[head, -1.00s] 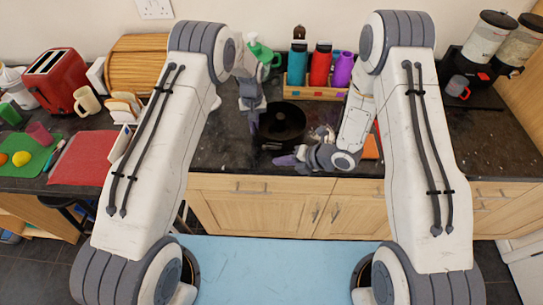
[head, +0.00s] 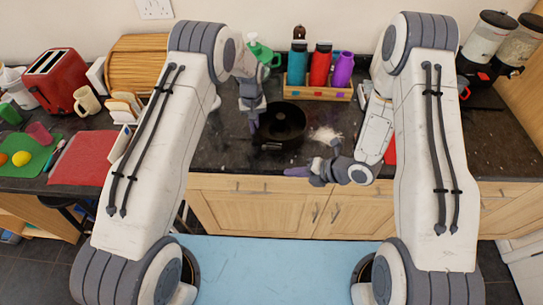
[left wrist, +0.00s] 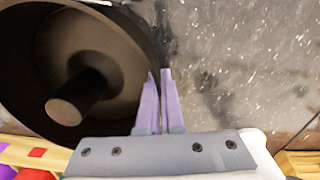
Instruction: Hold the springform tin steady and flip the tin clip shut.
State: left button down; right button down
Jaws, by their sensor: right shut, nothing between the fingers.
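The dark round springform tin (head: 283,130) stands on the granite worktop, with a central tube showing in the left wrist view (left wrist: 75,100). My left gripper (head: 253,126) is at the tin's left side. In the left wrist view its two purple fingers (left wrist: 159,75) are close together with the tin wall between them, one finger inside the rim and one outside. My right gripper (head: 288,171) is shut and empty, low in front of the tin near the worktop's front edge, apart from the tin. I cannot make out the tin clip.
A wooden rack (head: 318,91) of bottles stands behind the tin, with a green spray bottle (head: 262,52) beside it. A pale whitish patch (head: 325,134) lies right of the tin. A red item (head: 390,150) is partly hidden by my right arm.

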dwell(0.3)
pick_arm(q)
jog(key=c, duration=1)
grip_release()
